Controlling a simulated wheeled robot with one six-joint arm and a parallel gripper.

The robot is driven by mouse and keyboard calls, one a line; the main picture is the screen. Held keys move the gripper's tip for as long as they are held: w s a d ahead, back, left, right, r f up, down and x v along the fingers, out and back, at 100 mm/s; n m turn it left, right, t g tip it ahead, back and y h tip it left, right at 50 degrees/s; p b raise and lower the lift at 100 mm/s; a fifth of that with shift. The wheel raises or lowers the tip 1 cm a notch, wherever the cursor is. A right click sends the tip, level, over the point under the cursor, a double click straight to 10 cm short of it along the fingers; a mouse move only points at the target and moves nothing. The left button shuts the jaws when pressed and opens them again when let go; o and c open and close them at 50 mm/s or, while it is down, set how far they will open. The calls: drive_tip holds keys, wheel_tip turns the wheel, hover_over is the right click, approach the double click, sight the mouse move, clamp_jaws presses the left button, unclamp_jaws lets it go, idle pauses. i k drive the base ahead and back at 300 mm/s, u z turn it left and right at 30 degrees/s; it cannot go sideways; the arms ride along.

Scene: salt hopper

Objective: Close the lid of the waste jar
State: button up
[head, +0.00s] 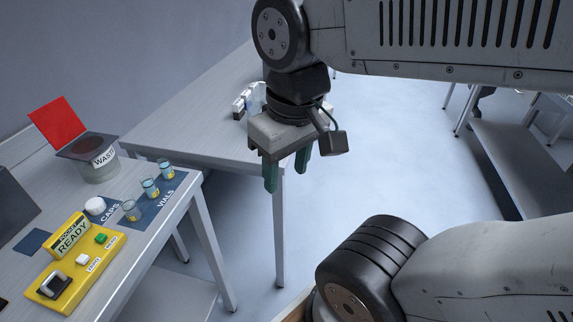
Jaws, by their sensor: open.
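The waste jar (101,170) stands at the back left of the near bench, with a white WASTE label on its side. Its red lid (58,121) is up, tilted back from a dark square top (88,146) with a round opening. My gripper (286,174) hangs pointing down with two green fingers apart and nothing between them. It is in the air to the right of the bench, well away from the jar and lid.
Several vials (150,188) stand on a blue VIALS mat. A white cap (95,206) is beside them. A yellow READY panel (75,262) with buttons sits at the front. Another table (190,110) stands behind, with small items near my gripper.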

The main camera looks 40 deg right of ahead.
sight(56, 120)
drive_tip(key=u, duration=0.4)
drive_tip(key=i, duration=0.85)
drive_tip(key=z, duration=0.4)
